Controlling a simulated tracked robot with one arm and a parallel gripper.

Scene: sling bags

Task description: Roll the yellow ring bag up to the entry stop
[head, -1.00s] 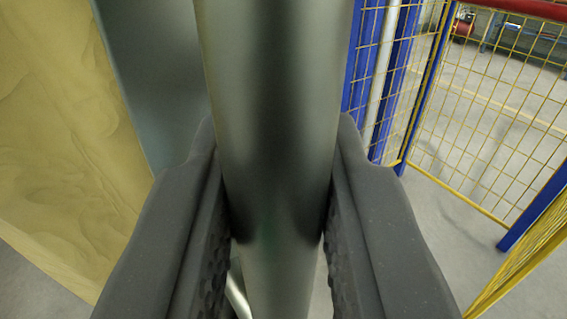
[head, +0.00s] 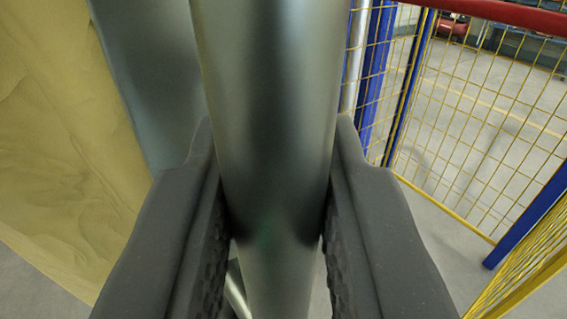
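My gripper (head: 278,235) has its two dark, ridged fingers on either side of a thick grey metal tube (head: 268,110), shut on it. The tube stands upright in the picture and runs off its top and bottom edges. The yellow bag (head: 65,150) fills the left side, with creased cloth, and is cut off by the picture edge. A grey-green metal plate or bar (head: 155,80) lies between the bag and the tube. I cannot make out a ring on the bag. I cannot make out the entry stop.
Yellow mesh fencing (head: 480,130) with blue posts (head: 525,220) and a red top rail (head: 510,14) stands on the right. Grey floor (head: 430,260) shows between my gripper and the fence. A red machine stands far behind the mesh.

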